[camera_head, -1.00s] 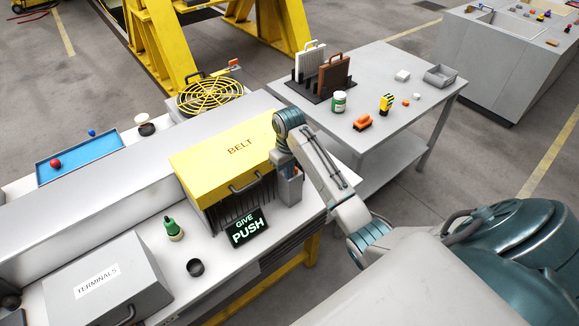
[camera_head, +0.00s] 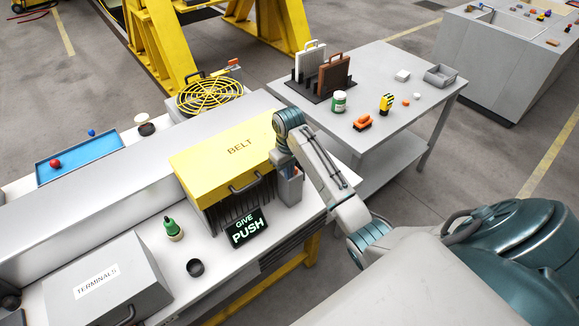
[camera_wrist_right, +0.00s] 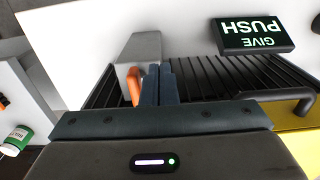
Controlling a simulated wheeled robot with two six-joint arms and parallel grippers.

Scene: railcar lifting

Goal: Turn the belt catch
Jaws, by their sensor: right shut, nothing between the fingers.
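The yellow cover marked BELT (camera_head: 210,150) lies closed over the machine, with a grey handle (camera_head: 245,187) on its front. The catch seems to be the orange lever (camera_wrist_right: 135,86) on a grey block (camera_wrist_right: 142,47); the block also shows in the head view (camera_head: 289,190) at the cover's right front corner. My right gripper (camera_wrist_right: 158,72) is shut and empty, its dark fingers beside the orange lever. I cannot tell whether they touch it. In the head view my right wrist hides much of the catch. My left gripper is not in view.
A GIVE PUSH sign (camera_head: 247,227) stands in front of the dark slats. A green bottle (camera_head: 173,229), a dark ring (camera_head: 195,267) and a grey TERMINALS box (camera_head: 140,265) are to the left. A side table (camera_head: 390,75) with small items stands behind my arm.

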